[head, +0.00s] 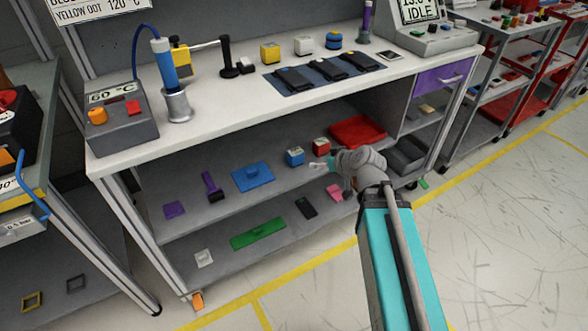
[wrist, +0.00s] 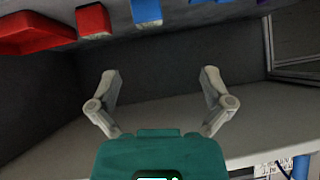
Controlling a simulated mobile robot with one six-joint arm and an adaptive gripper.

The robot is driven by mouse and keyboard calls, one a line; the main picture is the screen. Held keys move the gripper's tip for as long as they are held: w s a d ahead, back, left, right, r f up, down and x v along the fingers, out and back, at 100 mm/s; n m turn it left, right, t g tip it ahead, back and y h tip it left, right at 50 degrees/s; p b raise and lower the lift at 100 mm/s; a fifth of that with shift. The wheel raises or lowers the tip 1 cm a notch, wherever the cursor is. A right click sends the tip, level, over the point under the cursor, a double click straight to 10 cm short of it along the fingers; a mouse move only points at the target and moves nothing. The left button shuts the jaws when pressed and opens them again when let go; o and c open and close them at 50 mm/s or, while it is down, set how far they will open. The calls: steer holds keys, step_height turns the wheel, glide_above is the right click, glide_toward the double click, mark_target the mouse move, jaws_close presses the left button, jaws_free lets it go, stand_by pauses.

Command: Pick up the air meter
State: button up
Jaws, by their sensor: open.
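No thing is readably marked as the air meter, and I cannot tell which one it is. Small box-shaped devices on the middle shelf are a blue one (head: 295,157) and a red one (head: 321,146). In the wrist view the red one (wrist: 93,20) and the blue one (wrist: 146,11) show at the top edge, beyond my fingers. My gripper (head: 319,166) is open and empty at the shelf front, close to these two boxes. Its two spread fingers also show in the wrist view (wrist: 160,82), with nothing between them.
The bench top (head: 225,101) overhangs the shelf. The lower shelf holds a green plate (head: 258,235), a dark flat device (head: 306,207) and a pink piece (head: 335,192). Floor to the right is clear.

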mark_target(298, 158)
steer(key=w+a+f+t+y+b, duration=0.1)
steer(key=w+a+f+t+b, duration=0.1)
steer(key=f+b, duration=0.5)
steer(key=w+t+b, duration=0.1)
steer(key=t+b, duration=0.1)
steer(key=b, duration=0.2)
steer(key=shift+w+f+n+b, duration=0.15)
steer(key=shift+w+n+b, duration=0.15)
steer(key=shift+w, duration=0.05)
steer(key=shift+w, duration=0.1)
steer(key=shift+b+x, duration=1.25)
steer(key=shift+x, duration=3)
